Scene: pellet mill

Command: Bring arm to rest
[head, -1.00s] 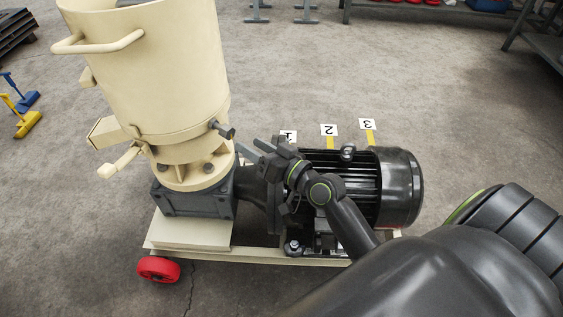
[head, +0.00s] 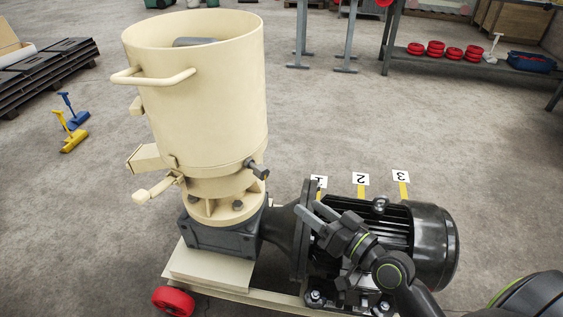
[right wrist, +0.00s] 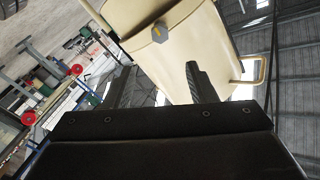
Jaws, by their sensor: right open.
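My right gripper (head: 318,217) is open and empty in the head view. It is in front of the black motor (head: 425,235) of the pellet mill, with its fingers pointing up and left toward the mill's cream hopper (head: 200,100). In the right wrist view its two dark fingers (right wrist: 160,88) are apart with nothing between them. Beyond them show the cream hopper (right wrist: 185,45) and a hex bolt (right wrist: 160,32). In the head view this bolt (head: 257,169) sticks out of the hopper's lower right side. My left gripper is not in view.
The mill stands on a cream base with a red wheel (head: 173,301). Number cards, such as card 2 (head: 361,179), lie behind the motor. A shelf (head: 470,65) with red wheels is at the back right. The floor between is clear.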

